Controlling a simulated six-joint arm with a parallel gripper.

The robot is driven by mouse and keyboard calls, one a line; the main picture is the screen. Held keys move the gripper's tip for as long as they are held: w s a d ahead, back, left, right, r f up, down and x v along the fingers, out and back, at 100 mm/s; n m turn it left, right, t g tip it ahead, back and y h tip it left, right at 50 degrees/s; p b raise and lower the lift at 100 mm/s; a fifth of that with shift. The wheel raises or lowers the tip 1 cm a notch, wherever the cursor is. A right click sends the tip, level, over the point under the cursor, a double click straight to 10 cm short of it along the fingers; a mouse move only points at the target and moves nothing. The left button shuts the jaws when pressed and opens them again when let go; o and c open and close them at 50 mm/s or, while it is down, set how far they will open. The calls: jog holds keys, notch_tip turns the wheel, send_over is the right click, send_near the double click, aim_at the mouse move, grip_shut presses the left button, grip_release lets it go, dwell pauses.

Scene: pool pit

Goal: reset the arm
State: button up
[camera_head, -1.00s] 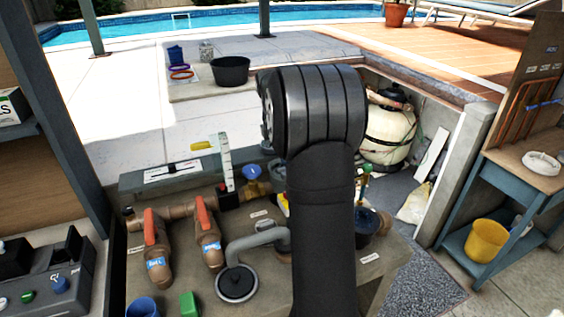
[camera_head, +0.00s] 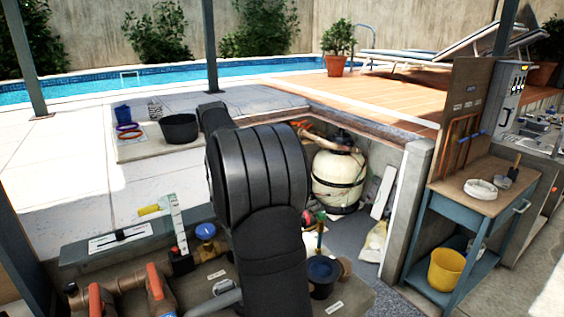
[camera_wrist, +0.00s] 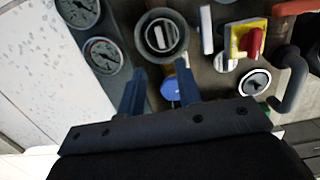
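My gripper (camera_wrist: 159,82) shows in the wrist view with its two dark fingers apart and nothing between the tips. It points down over the bench of pool fittings. A round blue cap (camera_wrist: 172,89) lies below, seen just past the fingers, apart from them as far as I can tell. In the head view my black arm rises at the middle and hides part of the bench; the gripper itself is hidden there.
Below the gripper are two gauges (camera_wrist: 103,55), a grey round fitting (camera_wrist: 162,36) and a red-handled yellow switch (camera_wrist: 245,40). The head view shows orange-handled valves (camera_head: 158,285), a black tub (camera_head: 180,129), a tank (camera_head: 338,178) and a side table (camera_head: 475,200) with a yellow bucket (camera_head: 446,269).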

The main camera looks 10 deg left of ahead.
jog(key=f, duration=0.7)
jog(key=w+d+f, duration=0.1)
jog(key=f, duration=0.3)
jog(key=shift+f, duration=0.15)
notch_tip(320, 180, up, 2)
jog(key=shift+r, duration=0.9)
